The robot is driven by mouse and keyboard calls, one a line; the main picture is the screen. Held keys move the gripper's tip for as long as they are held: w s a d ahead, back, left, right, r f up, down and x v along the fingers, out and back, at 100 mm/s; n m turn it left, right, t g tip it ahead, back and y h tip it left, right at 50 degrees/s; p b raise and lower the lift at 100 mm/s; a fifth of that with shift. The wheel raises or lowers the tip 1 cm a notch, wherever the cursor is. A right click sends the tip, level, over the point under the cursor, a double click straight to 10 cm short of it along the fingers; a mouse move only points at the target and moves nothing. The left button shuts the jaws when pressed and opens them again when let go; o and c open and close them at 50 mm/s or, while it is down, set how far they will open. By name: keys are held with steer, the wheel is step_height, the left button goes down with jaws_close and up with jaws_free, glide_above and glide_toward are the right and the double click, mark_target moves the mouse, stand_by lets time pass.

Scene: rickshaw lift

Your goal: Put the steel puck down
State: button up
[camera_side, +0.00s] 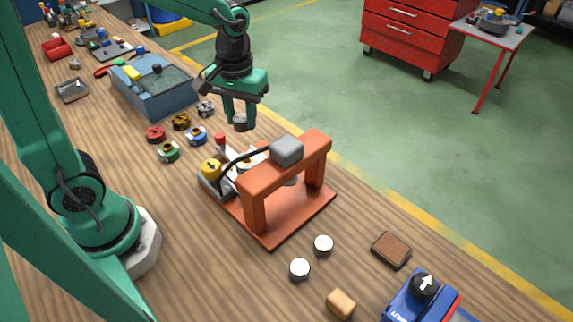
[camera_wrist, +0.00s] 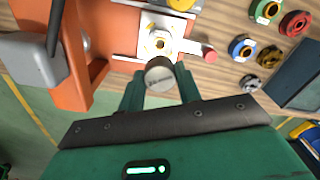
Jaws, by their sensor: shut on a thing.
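The steel puck (camera_side: 240,125) is a small grey disc held between the fingertips of my gripper (camera_side: 239,119). My gripper is shut on it, above the table's far edge side, behind the orange press. In the wrist view the puck (camera_wrist: 160,76) shows its round grey face between the two green fingers (camera_wrist: 160,88). Just beyond it in that view is a white plate fixture (camera_wrist: 178,45) with a yellow-ringed part on it. I cannot tell the puck's exact height above the table.
The orange press frame (camera_side: 255,183) with a grey block on top stands close to my gripper. Several coloured flanged pieces (camera_side: 181,121) lie left of it, near a blue-grey box (camera_side: 150,95). Two pale discs (camera_side: 323,243) lie in front. A blue device (camera_side: 410,302) sits lower right.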

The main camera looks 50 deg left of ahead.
step_height(320, 180, up, 11)
steer(key=s+d+m, duration=0.2)
steer(key=d+m, duration=0.1)
steer(key=d, duration=1.2)
steer(key=s+d+m, duration=0.2)
steer(key=d+m, duration=0.2)
steer(key=d, duration=1.2)
glide_above(350, 224)
step_height(350, 224, down, 22)
steer(key=shift+f, duration=2.05)
steer(key=shift+f, duration=0.1)
